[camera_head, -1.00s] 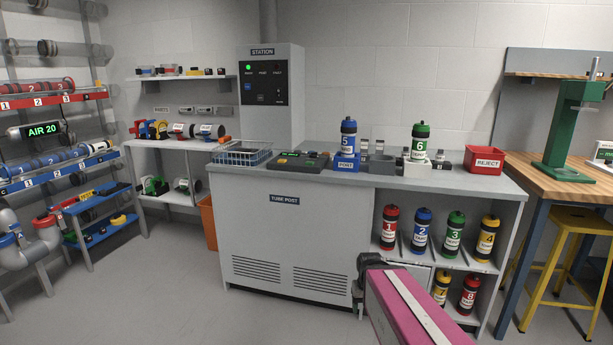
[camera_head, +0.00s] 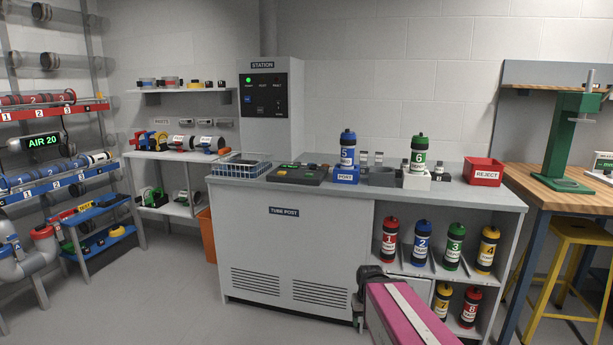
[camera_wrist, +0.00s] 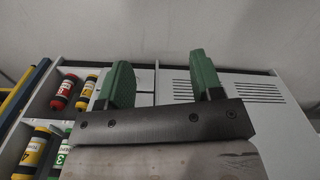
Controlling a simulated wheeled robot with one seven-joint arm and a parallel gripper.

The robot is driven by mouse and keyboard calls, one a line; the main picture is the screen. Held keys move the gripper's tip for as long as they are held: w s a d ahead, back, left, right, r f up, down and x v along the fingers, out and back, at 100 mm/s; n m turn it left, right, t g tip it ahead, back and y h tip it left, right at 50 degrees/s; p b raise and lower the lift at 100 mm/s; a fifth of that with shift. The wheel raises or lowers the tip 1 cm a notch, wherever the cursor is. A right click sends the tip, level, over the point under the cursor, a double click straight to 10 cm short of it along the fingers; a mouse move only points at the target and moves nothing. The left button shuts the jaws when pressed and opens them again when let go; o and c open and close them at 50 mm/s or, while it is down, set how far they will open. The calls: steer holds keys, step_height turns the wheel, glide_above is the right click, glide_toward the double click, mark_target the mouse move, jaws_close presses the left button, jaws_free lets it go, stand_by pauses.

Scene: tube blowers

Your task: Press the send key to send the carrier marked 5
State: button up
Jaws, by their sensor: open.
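The carrier marked 5 (camera_head: 347,150) is a blue-capped bottle standing upright in the blue port block (camera_head: 345,175) on the counter top. A dark key console (camera_head: 298,173) with a small green display lies on the counter to its left; its separate keys are too small to read. The tall grey station panel (camera_head: 264,98) stands behind, with a lit green lamp and a blue button. My gripper shows in the wrist view with two green fingers (camera_wrist: 165,85) spread apart and nothing between them. It is low, in front of the counter's cabinet face, well below the console.
The carrier marked 6 (camera_head: 418,153) stands in a white block to the right. A wire basket (camera_head: 241,167) sits left of the console and a red reject bin (camera_head: 484,172) at the right end. Several carriers fill the shelves below. The floor at left front is clear.

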stand_by(0.3)
jaws_close()
stand_by(1.6)
